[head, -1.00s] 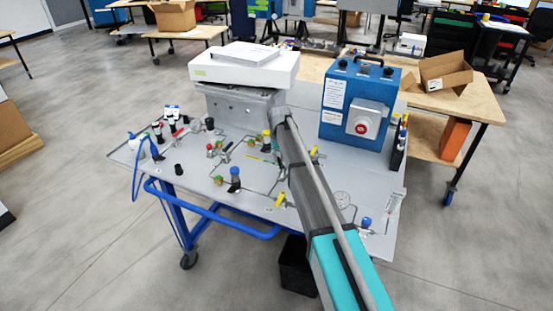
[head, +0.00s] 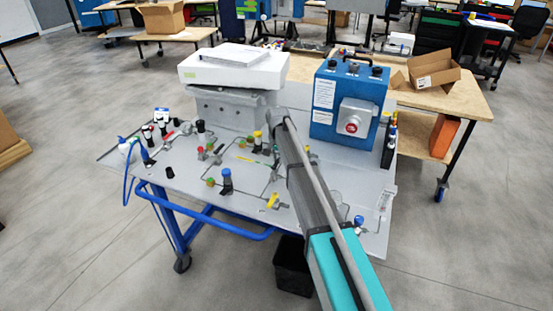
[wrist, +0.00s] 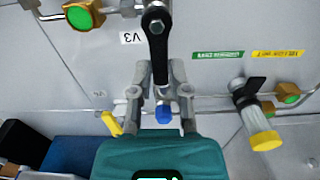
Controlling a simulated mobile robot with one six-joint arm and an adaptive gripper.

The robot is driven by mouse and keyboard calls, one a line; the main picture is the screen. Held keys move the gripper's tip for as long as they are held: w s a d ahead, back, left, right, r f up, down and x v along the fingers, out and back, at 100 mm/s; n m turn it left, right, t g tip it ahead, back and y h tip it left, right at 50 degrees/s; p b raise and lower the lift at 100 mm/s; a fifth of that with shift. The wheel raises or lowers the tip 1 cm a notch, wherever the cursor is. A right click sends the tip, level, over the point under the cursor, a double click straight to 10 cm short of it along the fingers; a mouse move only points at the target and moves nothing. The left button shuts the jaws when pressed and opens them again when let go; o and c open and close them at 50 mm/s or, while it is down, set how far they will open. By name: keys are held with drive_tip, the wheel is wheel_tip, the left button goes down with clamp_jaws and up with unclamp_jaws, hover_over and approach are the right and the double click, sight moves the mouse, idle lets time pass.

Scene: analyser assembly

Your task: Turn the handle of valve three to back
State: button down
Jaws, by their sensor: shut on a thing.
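In the wrist view the black handle (wrist: 158,52) of valve three runs from its round pivot at the top toward my gripper. The V3 label (wrist: 131,38) lies just left of the valve. My gripper (wrist: 160,74) has one finger on each side of the handle's free end and is shut on it. A small blue cap (wrist: 163,113) shows below the handle's end, between the fingers. In the head view my arm hides the gripper and valve three.
A brass fitting with a green face (wrist: 80,17) sits upper left. A black valve with a yellow end (wrist: 262,138) is at right, a yellow lever (wrist: 112,124) at left. In the head view, a blue box (head: 347,105) and white device (head: 232,68) stand at the grey panel's back (head: 290,225).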

drive_tip(key=shift+d, duration=0.1)
idle(0.3)
drive_tip(key=c, duration=0.6)
unclamp_jaws()
